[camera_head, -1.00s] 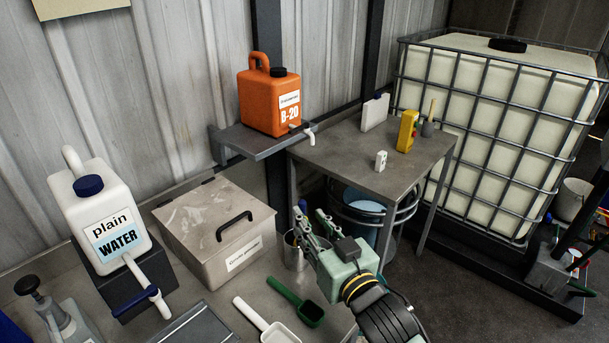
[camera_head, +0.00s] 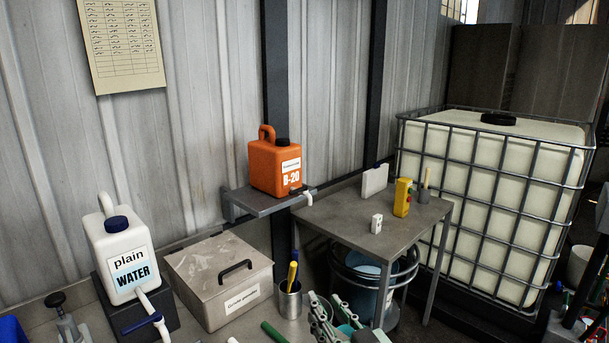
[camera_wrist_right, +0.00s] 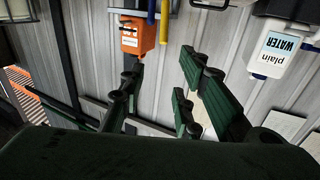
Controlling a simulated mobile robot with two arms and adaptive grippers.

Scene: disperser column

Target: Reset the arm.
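My right gripper (camera_head: 327,303) shows at the bottom edge of the head view, just right of a metal cup (camera_head: 289,302). Its green and grey fingers are spread with nothing between them. In the right wrist view the gripper (camera_wrist_right: 158,82) is also open and empty, and the scene there appears upside down. A yellow handle (camera_head: 292,273) and a blue one stand up out of the cup. They also show near the top of the wrist view (camera_wrist_right: 152,22), apart from the fingers. My left gripper is not in view.
A metal box (camera_head: 215,280) and a plain water canister (camera_head: 124,258) stand to the left. An orange B-20 canister (camera_head: 273,168) stands on a wall shelf. A side table (camera_head: 365,240) holds small items, with a caged tank (camera_head: 490,200) behind it at right.

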